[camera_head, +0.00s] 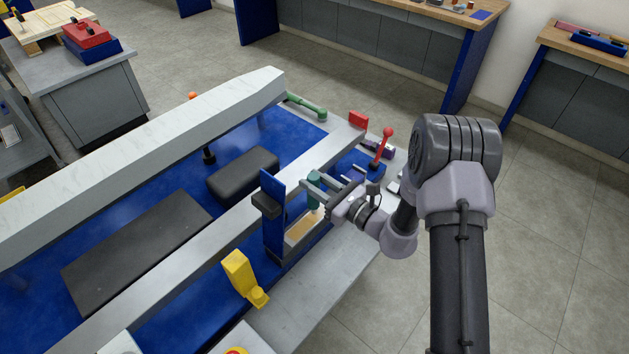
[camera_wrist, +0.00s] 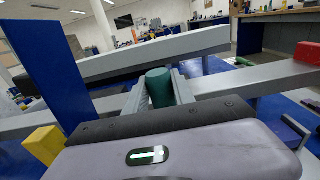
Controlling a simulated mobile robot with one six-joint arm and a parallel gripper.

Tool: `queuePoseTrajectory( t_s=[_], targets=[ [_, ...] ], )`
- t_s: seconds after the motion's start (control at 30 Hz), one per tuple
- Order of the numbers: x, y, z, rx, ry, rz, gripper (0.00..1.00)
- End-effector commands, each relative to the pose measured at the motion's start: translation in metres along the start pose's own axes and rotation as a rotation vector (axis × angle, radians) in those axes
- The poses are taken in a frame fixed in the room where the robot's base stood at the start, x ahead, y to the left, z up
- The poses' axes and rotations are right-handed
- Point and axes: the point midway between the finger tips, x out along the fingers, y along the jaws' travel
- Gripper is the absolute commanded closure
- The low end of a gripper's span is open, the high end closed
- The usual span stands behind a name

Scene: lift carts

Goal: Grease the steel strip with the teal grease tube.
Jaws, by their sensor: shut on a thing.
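My gripper (camera_head: 318,189) is shut on the teal grease tube (camera_head: 313,204). In the wrist view, the tube (camera_wrist: 158,86) stands between the two fingers as a dark teal cylinder. The gripper holds it just right of a blue upright plate (camera_head: 270,189), above a narrow blue holder with a tan floor (camera_head: 305,226). I cannot tell whether the tube touches the holder. A long flat grey bar (camera_head: 190,255) runs diagonally left of the gripper; I cannot tell whether it is the steel strip. The tube's lower end is hidden in the wrist view.
A thick pale beam (camera_head: 150,150) crosses the blue bed at left. A yellow block (camera_head: 240,274), a red-knobbed lever (camera_head: 382,147), a red block (camera_head: 358,120) and a green handle (camera_head: 307,106) are nearby. Open floor (camera_head: 560,220) lies at right.

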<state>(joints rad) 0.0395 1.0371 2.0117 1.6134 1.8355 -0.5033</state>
Motion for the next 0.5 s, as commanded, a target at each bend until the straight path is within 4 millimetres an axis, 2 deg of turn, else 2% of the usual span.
queuePoseTrajectory(
  t_s=[0.5],
  targets=[
    [0.0000, -0.0001, -0.0073, 0.000, 0.000, 0.000, 1.00]
  ],
)
